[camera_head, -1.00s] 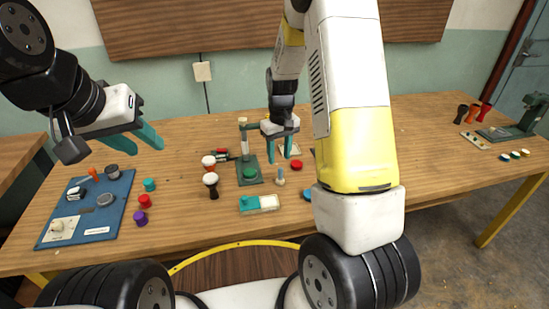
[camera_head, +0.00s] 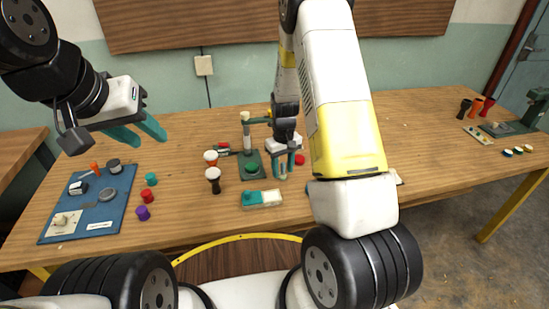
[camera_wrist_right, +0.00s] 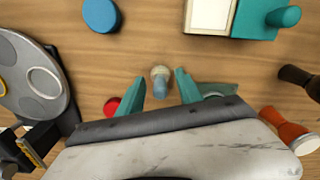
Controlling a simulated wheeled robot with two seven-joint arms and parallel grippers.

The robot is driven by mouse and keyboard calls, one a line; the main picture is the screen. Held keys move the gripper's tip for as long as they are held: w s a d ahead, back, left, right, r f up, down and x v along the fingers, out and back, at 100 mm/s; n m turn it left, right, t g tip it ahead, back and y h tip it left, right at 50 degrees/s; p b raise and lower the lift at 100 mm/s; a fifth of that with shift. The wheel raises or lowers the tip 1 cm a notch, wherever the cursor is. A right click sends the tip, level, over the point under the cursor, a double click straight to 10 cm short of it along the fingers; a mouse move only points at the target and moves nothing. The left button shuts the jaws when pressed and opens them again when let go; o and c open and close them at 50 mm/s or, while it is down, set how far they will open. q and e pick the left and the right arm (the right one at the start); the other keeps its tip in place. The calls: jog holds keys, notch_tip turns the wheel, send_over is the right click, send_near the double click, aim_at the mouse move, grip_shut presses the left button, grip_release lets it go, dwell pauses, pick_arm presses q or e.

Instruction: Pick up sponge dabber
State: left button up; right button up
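The sponge dabber (camera_wrist_right: 160,82) is a small upright piece with a pale rounded top and a blue-grey lower part. In the right wrist view it sits between the two teal fingers of my right gripper (camera_wrist_right: 162,90), with a gap on each side. In the head view my right gripper (camera_head: 283,164) is low over the table and open, its fingers largely hiding the dabber. My left gripper (camera_head: 147,135) is open and empty, raised above the left part of the table.
A teal-and-cream box (camera_head: 262,198) lies near the dabber, towards the table's front edge. A green press stand (camera_head: 251,165) and small goblet drums (camera_head: 213,179) stand to the left. A red disc (camera_head: 300,159) lies close behind. A blue tray (camera_head: 88,205) lies far left.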

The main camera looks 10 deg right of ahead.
grip_shut()
jog(key=shift+r, duration=0.1)
